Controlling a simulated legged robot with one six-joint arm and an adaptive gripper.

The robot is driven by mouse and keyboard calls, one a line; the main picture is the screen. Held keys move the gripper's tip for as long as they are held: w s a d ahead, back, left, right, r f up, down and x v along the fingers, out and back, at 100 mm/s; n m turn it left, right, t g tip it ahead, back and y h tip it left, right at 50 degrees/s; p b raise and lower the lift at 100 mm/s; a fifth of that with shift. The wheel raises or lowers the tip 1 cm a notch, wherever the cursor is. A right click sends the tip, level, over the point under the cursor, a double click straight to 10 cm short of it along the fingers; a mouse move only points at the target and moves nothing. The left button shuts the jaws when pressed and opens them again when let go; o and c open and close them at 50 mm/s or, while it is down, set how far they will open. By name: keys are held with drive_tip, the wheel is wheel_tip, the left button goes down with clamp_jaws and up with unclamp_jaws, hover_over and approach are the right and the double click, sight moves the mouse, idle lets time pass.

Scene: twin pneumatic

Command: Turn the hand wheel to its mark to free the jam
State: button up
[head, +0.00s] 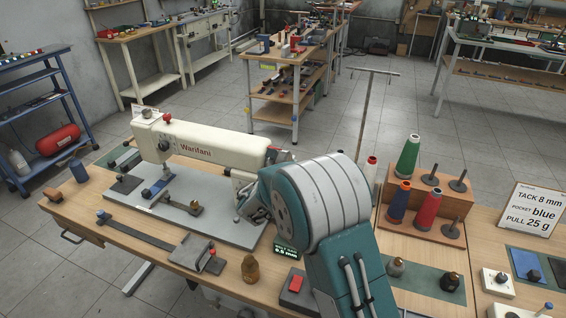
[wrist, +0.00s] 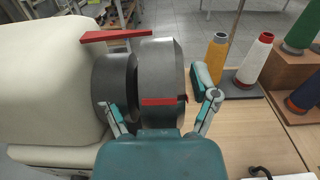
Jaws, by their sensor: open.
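The cream sewing machine (head: 215,142) stands on a grey plate on the bench in the head view. Its housing (wrist: 50,75) fills the left of the wrist view. The dark grey hand wheel (wrist: 158,68) sits at the housing's end, with a red mark (wrist: 164,101) on its near rim. A fixed red pointer (wrist: 115,36) juts from the housing above the wheel, apart from the rim mark. My gripper (wrist: 156,100) is open, its fingers on either side of the wheel. I cannot tell whether they touch it.
Thread cones, including a yellow one (wrist: 215,58) and a white one (wrist: 254,60), stand right of the wheel. A wooden cone stand (head: 430,205) and a sign (head: 534,211) are on the right of the bench. A brass-coloured weight (head: 250,269) sits near the front.

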clamp_jaws()
drive_tip(key=shift+r, duration=0.1)
drive_tip(key=g+y, duration=0.1)
drive_tip(key=g, duration=0.3)
drive_tip(key=shift+w+y, duration=0.15)
drive_tip(key=shift+y, duration=0.25)
drive_tip(key=shift+w+d+g+y, duration=0.1)
drive_tip(key=shift+g+y, duration=0.4)
drive_tip(key=shift+g, duration=0.8)
drive_tip(key=shift+w+g+y, duration=0.1)
drive_tip(key=shift+g+y, duration=0.4)
drive_tip(key=shift+g, duration=1.3)
unclamp_jaws()
drive_tip(key=shift+f, duration=0.2)
